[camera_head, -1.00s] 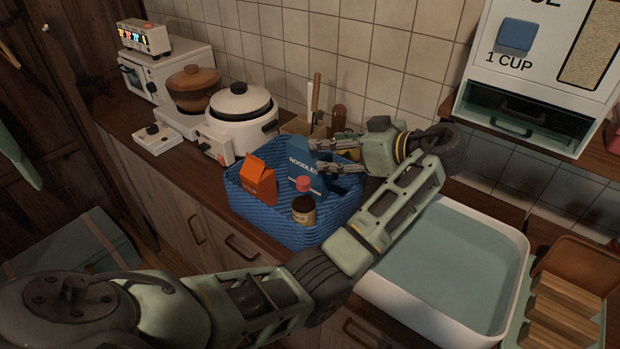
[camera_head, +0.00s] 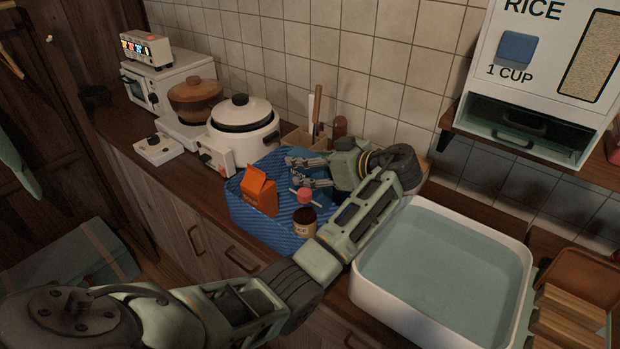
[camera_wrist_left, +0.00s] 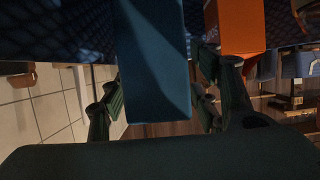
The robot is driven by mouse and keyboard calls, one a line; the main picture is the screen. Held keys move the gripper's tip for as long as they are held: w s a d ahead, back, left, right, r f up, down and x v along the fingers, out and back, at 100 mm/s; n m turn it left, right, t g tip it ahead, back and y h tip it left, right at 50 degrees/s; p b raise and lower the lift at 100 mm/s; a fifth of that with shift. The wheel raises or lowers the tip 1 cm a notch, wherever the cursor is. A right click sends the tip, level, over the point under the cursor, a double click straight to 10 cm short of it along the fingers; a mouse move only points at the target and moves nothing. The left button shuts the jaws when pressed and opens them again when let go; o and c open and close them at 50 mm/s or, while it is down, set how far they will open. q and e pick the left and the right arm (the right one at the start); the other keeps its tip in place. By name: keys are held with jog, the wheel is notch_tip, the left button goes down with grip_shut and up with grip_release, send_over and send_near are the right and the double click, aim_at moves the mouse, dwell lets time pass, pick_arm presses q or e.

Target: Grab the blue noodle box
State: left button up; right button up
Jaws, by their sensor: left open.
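The blue noodle box (camera_wrist_left: 152,62) stands upright in a blue woven basket (camera_head: 262,222). In the left wrist view it reaches down between the fingers of my left gripper. In the head view my left gripper (camera_head: 297,171) is at the back right of the basket, fingers pointing left, and hides most of the box. The gripper is open, with a finger on either side of the box; contact cannot be told. An orange carton (camera_head: 259,192) is beside it on the left. My right gripper is not in view.
The basket also holds a dark-lidded jar (camera_head: 304,221) and a red-capped item (camera_head: 305,196). A white rice cooker (camera_head: 241,122) stands behind left. A white basin (camera_head: 440,265) is to the right, below a rice dispenser (camera_head: 545,75).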

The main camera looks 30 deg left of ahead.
pick_arm(q)
jog(key=shift+d, duration=0.1)
jog(key=shift+c, duration=1.2)
grip_shut()
jog(key=shift+r, duration=0.1)
